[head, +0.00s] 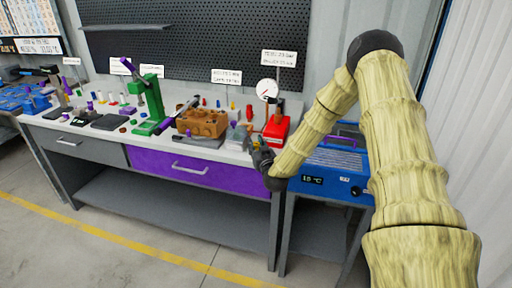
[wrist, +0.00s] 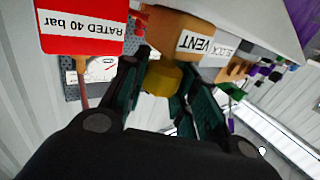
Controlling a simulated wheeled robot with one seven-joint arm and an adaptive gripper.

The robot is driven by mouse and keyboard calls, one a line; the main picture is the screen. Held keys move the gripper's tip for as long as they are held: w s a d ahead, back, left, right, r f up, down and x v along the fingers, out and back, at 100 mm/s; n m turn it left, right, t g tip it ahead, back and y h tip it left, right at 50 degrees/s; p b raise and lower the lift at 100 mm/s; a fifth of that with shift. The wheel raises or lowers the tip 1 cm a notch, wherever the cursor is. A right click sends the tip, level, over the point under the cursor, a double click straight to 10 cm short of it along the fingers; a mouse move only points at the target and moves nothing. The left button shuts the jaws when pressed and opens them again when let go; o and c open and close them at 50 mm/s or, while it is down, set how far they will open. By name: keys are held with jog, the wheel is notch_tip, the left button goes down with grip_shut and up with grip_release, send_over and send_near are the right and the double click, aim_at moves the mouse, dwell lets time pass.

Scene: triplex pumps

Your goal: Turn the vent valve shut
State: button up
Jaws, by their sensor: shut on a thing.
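The vent valve shows in the wrist view as a yellow knob (wrist: 162,78), in front of an orange-brown block (wrist: 172,24) with a white VENT label (wrist: 196,42). My gripper (wrist: 165,100) has its dark green fingers on either side of the knob and is shut on it. The finger ends partly hide the knob's sides. In the head view my gripper (head: 260,148) is at the front right of the bench, beside the red box (head: 277,131). The knob cannot be made out there. How far the valve is turned cannot be told.
The red box in the wrist view (wrist: 82,28) reads RATED 40 bar. A round white gauge (head: 267,89) stands above the bench (head: 110,131). A brown block with holes (head: 203,121) and a green press (head: 151,103) stand to the left. A blue unit (head: 334,179) is at right.

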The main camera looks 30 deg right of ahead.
jog(key=m+g+h+b, duration=0.1)
jog(key=m+h, duration=0.1)
jog(key=h, duration=0.1)
jog(key=m+g+h+b, duration=0.1)
jog(key=m+g+h, duration=0.1)
jog(key=h, duration=0.1)
jog(key=m+g+h+b, duration=0.1)
jog(key=m+g+h, duration=0.3)
jog(key=shift+w+a+g+b, duration=0.1)
jog(key=shift+g+b, duration=0.25)
jog(key=shift+g, duration=0.05)
jog(key=m+g+h+b, duration=0.1)
jog(key=m+g+h, duration=0.1)
jog(key=g, duration=0.3)
jog(key=shift+m, duration=0.9)
jog(key=shift+m+g+h+b, duration=0.6)
jog(key=shift+m+g, duration=1.3)
jog(key=shift+g, duration=1)
jog(key=shift+r, duration=0.1)
jog(key=o, duration=1.1)
jog(key=shift+c, duration=0.2)
jog(key=w+a, duration=0.1)
jog(key=a, duration=1)
jog(key=shift+a, duration=0.35)
